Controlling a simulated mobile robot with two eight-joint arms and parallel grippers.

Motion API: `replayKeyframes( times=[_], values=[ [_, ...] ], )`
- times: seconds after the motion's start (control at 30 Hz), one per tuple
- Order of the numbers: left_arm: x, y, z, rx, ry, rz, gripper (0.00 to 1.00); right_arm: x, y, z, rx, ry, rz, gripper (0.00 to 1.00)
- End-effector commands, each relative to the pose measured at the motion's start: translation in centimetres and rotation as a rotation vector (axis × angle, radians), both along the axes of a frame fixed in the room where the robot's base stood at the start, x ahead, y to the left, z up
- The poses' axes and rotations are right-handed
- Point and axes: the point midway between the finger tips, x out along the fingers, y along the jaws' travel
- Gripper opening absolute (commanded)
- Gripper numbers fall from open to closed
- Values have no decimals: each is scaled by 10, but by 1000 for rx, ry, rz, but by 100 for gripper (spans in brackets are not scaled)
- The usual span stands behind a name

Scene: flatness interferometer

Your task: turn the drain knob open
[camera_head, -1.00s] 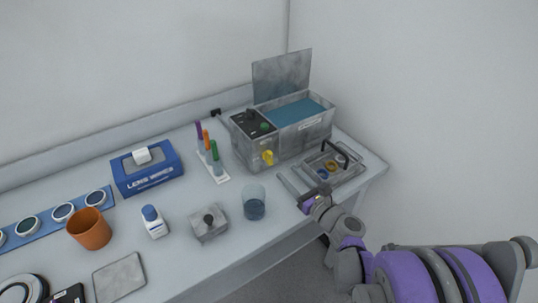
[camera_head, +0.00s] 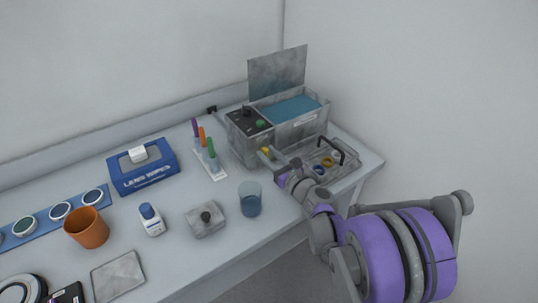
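The yellow drain knob (camera_head: 265,151) is on the front face of the grey metal bath (camera_head: 286,140), which holds blue liquid and has its lid raised at the back. My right gripper (camera_head: 272,155) is at the knob, its fingers reaching toward it from the right front and covering part of it. I cannot tell whether the fingers touch or grip the knob, or how wide they are apart. My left gripper is not in view.
A tray with a black handle (camera_head: 345,151) stands right of the bath, partly behind my arm. A glass beaker (camera_head: 250,199), a grey block with a black knob (camera_head: 205,221) and a rack of coloured tools (camera_head: 212,166) stand to the left.

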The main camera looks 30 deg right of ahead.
Motion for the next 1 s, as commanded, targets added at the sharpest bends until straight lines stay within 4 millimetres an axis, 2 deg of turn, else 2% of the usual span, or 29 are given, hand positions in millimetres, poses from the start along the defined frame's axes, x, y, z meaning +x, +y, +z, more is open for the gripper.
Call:
replayKeyframes(
  times=[0.03, 0.17, 0.2, 0.63, 1.0],
  values=[
    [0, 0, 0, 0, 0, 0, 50, 0, 0, 0, 0, 0, 0, 25],
    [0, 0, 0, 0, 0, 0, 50, 0, 0, 0, 0, 0, 0, 1],
    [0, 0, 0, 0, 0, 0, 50, 0, 0, 0, 0, 0, 0, 0],
    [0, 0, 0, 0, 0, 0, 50, 0, 1, 0, -63, -5, 0, 0],
    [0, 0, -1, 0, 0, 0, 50, -1, 4, -1, -345, -27, 0, 0]
  ],
)
